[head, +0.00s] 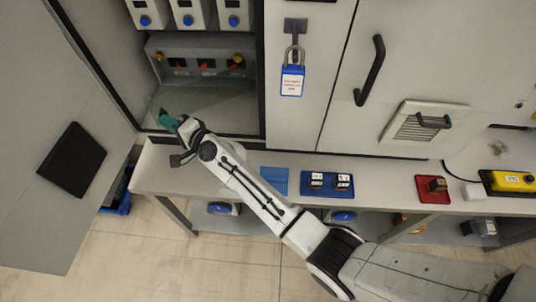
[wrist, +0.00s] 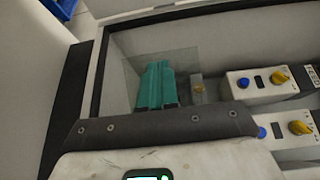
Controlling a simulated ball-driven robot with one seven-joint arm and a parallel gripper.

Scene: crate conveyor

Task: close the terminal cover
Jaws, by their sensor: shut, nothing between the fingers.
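The terminal cover (head: 215,106) looks like a clear pane, lowered in front of the terminal block (head: 205,66) in the open cabinet. The block, with its orange and brass parts, is exposed in the head view. My gripper (head: 166,119) has teal fingers and is at the left end of the pane, low in the cabinet opening. In the wrist view the shut, empty fingers (wrist: 155,86) overlap the clear pane (wrist: 185,58). I cannot tell whether they touch it or are in front of or behind it.
Grey switch boxes with blue knobs (head: 190,20) are above the terminals. The open cabinet door (head: 60,110) stands at left. A blue padlock tag (head: 292,80) hangs at right.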

